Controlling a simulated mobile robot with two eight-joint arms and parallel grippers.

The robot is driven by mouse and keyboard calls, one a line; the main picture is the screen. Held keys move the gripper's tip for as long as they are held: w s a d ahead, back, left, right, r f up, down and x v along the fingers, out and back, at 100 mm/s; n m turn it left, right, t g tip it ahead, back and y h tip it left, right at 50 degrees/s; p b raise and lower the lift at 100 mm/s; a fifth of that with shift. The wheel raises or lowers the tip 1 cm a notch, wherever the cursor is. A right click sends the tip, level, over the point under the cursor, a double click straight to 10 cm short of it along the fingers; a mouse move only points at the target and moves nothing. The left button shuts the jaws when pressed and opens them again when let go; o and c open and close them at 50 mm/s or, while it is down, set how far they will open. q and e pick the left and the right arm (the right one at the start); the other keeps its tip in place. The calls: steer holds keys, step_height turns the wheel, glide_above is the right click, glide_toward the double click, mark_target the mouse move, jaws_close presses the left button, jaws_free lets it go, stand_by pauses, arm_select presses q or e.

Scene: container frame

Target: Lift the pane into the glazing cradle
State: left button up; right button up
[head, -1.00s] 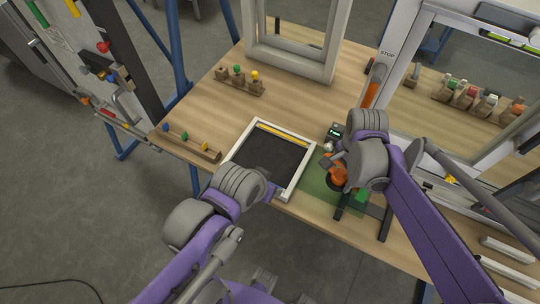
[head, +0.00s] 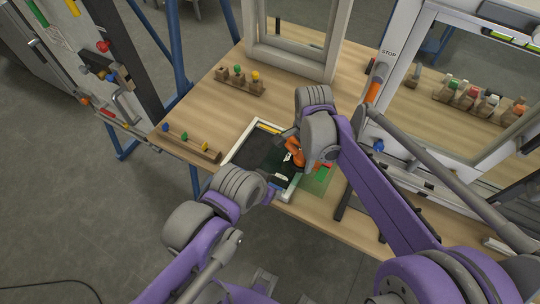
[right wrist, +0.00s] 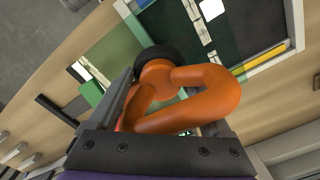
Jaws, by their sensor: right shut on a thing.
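My right gripper (head: 304,157) is shut on the orange handle of a suction lifter (head: 296,150). The right wrist view shows the orange loop (right wrist: 215,95) between the fingers and a black round cup (right wrist: 155,56). A dark-green see-through pane (right wrist: 170,22) shows beyond the cup and seems to overlap the cradle's right part; its height is unclear. The glazing cradle (head: 236,148) is a white frame with a dark bed and yellow strip, lying on the bench. My left arm ends at the cradle's front edge; its fingers are hidden.
A green mat (head: 318,186) lies right of the cradle. Wooden racks with coloured pegs (head: 240,82) (head: 190,143) stand left and behind. A white window frame (head: 288,62) stands at the back, and a larger framed panel (head: 400,80) stands right. Bare bench lies between.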

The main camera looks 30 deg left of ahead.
steer(key=a, duration=1)
steer(key=shift+a, duration=0.4)
stand_by(0.9)
steer(key=shift+f+b, duration=1.6)
steer(key=shift+f, duration=1.35)
stand_by(0.4)
steer(key=o, duration=1.6)
steer(key=shift+c, duration=0.2)
